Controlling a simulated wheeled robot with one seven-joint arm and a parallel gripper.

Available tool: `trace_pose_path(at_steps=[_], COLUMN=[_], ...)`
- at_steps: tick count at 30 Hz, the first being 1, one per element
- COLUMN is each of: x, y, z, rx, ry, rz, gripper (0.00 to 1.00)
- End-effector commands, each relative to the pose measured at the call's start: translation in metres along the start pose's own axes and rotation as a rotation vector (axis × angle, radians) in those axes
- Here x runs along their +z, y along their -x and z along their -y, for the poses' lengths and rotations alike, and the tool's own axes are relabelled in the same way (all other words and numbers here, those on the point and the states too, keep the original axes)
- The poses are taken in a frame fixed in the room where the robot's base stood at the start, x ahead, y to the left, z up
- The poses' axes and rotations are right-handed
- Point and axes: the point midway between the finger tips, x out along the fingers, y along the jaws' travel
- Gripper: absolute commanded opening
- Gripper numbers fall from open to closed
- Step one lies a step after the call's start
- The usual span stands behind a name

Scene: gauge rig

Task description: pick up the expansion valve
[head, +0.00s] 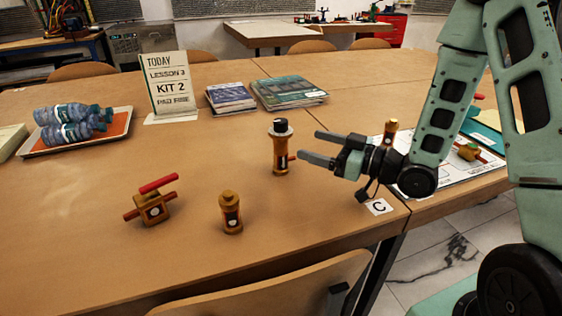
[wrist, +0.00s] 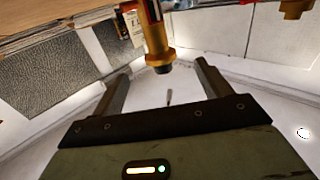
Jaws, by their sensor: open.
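A tall brass fitting with a pale collar and black cap, which I take for the expansion valve (head: 280,148), stands upright on the table. A short side stub points right. My gripper (head: 310,147) is open, just right of it, with its fingers pointing left toward it in the head view. In the wrist view, the valve (wrist: 155,35) hangs inverted, its black end showing between the open fingers. I cannot tell whether the fingers touch it; nothing is gripped.
A brass valve with red handle (head: 151,203) and a short brass fitting (head: 231,213) stand at the front left. A bottle tray (head: 126,122), a sign (head: 170,85) and books (head: 289,92) lie behind. A white sheet (head: 440,180) with brass parts lies right, near card C (head: 379,207).

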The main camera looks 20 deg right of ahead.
Motion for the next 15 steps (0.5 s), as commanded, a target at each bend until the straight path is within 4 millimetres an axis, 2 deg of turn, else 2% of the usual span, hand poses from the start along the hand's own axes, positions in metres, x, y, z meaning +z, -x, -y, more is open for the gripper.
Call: trace_pose_path(at_steps=[1,6,15], x=[0.003,-0.002,-0.002], y=[-0.013,-0.044,-0.068], z=[0.002,0.002,0.001], rx=[-0.008,-0.006,-0.004], ry=[0.004,0.0,0.0], rz=[-0.004,-0.002,-0.001], gripper=[0.77,0.77,0.77])
